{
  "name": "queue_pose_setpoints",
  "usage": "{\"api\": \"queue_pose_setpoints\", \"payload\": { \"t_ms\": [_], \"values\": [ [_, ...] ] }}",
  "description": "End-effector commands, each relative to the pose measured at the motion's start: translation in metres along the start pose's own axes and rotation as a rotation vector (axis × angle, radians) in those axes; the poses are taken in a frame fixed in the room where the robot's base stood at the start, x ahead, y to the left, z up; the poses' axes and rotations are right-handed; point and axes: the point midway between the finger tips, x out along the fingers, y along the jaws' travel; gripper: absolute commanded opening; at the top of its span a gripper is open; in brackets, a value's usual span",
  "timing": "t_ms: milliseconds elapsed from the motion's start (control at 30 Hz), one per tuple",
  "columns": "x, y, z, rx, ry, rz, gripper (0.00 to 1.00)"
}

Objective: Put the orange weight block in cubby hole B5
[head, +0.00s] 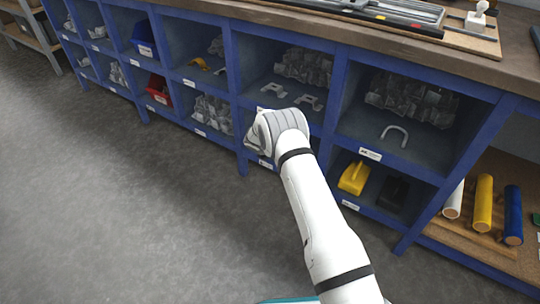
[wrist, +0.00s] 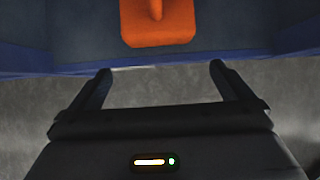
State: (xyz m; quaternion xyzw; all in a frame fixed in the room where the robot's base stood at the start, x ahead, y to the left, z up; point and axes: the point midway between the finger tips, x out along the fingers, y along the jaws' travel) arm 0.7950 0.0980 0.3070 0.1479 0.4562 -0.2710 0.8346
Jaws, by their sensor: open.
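The orange weight block (wrist: 160,30) shows at the top of the wrist view, with an upright ridge or handle on it. It rests on the dark floor of a blue-framed cubby, close to the front edge. My gripper (wrist: 160,67) is open and empty, its two fingers apart just outside that edge, short of the block. In the head view my arm's wrist hides the gripper and covers part of the lower row; I do not see the orange block there. The blue cubby shelf (head: 327,138) carries small labels, mostly too small to read, so I cannot pick out B5.
A yellow block (head: 354,177) and a black block (head: 393,192) sit in the lower right cubby. A red bin (head: 158,88) and a blue bin (head: 144,38) stand further left. The grey floor (head: 110,200) in front is clear.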

Motion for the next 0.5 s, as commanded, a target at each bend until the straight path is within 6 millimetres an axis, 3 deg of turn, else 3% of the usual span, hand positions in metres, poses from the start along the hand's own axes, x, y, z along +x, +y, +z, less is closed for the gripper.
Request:
{"api": "queue_pose_setpoints", "payload": {
  "t_ms": [300, 400, 500],
  "values": [
    [-0.013, 0.000, -0.019, 0.002, -0.001, 0.001, 1.00],
    [-0.022, -0.003, -0.013, 0.038, 0.001, -0.004, 1.00],
    [-0.048, -0.014, 0.006, 0.149, 0.008, -0.019, 1.00]
  ]
}}
